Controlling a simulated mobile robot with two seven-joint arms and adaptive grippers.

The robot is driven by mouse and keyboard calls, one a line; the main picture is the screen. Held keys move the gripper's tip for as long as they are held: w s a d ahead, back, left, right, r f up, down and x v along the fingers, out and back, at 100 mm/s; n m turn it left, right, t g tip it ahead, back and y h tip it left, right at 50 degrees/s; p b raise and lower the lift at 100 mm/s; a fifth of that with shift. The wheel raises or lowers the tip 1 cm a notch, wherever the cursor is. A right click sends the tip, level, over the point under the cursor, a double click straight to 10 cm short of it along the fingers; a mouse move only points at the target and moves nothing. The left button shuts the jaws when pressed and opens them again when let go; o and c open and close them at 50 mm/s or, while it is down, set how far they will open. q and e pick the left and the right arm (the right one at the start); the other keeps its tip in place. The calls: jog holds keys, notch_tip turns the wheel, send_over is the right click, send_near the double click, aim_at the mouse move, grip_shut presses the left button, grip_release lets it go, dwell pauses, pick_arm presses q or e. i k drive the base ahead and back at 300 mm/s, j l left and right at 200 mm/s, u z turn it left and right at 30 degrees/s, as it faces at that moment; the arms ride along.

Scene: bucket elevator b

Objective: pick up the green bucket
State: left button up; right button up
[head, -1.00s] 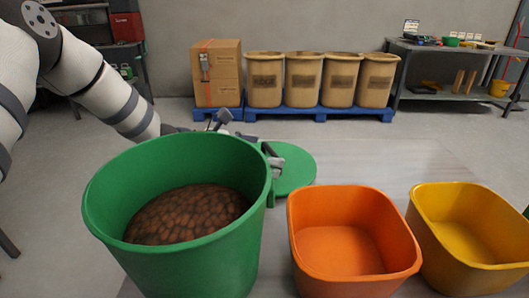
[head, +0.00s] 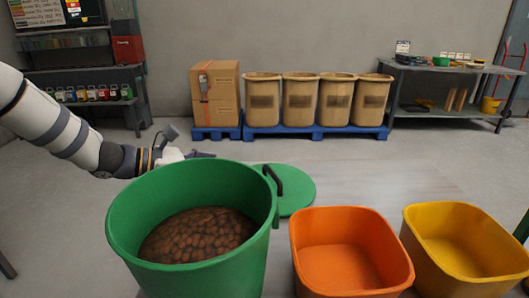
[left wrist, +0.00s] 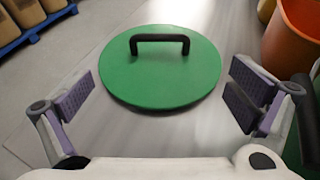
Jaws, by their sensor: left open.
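The green bucket (head: 190,225) stands upright at the front left in the head view, filled partway with brown lumps (head: 203,236). Its green lid (head: 299,188) lies flat behind it to the right, partly hidden by the bucket rim. The lid shows whole in the left wrist view (left wrist: 160,80), with a black bar handle (left wrist: 160,40). My left gripper (head: 195,154) is behind the bucket's far rim in the head view, apart from the lid. In the left wrist view my left gripper (left wrist: 163,85) is open and empty, fingers wide apart with purple pads. My right gripper is not in view.
An orange bin (head: 350,250) and a yellow bin (head: 463,240) stand right of the bucket, both empty. Tan bins (head: 300,100) and boxes (head: 215,95) sit on blue pallets (head: 310,132) at the back wall. Shelves stand at both back sides. The floor between is clear.

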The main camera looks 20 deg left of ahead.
aim_at(203, 247)
jog(key=k+j, duration=0.35)
jog(key=j, duration=0.15)
jog(key=k+j, duration=0.4)
jog(key=j, duration=0.1)
